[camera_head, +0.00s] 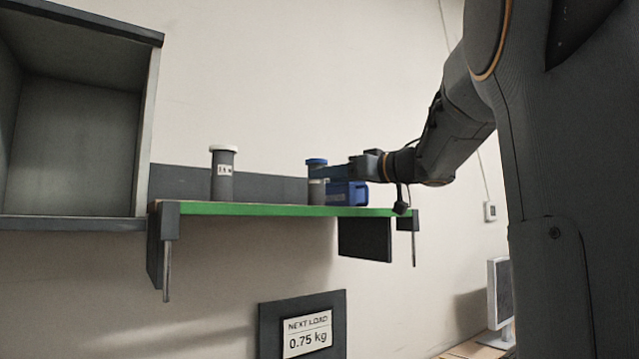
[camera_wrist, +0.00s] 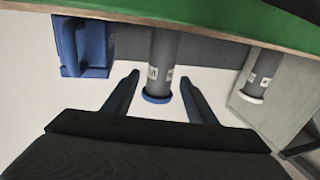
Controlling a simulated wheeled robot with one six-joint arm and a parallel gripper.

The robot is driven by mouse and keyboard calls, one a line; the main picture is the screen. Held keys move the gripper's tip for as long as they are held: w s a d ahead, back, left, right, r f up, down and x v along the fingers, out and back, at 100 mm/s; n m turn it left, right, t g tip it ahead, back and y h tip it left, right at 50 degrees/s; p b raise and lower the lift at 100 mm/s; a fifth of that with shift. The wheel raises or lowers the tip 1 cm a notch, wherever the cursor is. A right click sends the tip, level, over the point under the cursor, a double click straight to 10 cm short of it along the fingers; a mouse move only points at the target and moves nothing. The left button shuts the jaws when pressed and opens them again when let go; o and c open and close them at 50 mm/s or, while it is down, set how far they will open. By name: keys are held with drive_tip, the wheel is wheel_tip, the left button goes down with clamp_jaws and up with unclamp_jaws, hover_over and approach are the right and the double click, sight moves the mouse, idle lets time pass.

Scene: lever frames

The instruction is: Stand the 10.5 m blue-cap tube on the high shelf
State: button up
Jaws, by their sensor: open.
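The blue-cap tube (camera_head: 317,188) stands upright on the green-edged shelf (camera_head: 265,210). It is a grey cylinder with a blue cap and a small label too small to read. My gripper (camera_head: 325,172) reaches in from the right at the tube's upper part, just below the cap. In the wrist view, which is upside down, the blue-cap tube (camera_wrist: 161,60) shows between the two blue fingers of my open gripper (camera_wrist: 160,78). A gap shows on each side of the tube, and the fingers are not closed on it.
A white-cap tube (camera_head: 222,176) stands to the left on the same shelf. A blue bin (camera_head: 347,194) sits right of the blue-cap tube, under my gripper. A grey open cabinet (camera_head: 75,145) is at left. A sign (camera_head: 306,335) below reads "NEXT LOAD 0.75 kg".

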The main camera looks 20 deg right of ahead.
drive_tip(key=b+v, duration=0.1)
drive_tip(key=v, duration=0.6)
drive_tip(key=shift+s+d+b, duration=0.15)
drive_tip(key=shift+s+b, duration=0.15)
drive_tip(key=shift+b, duration=0.05)
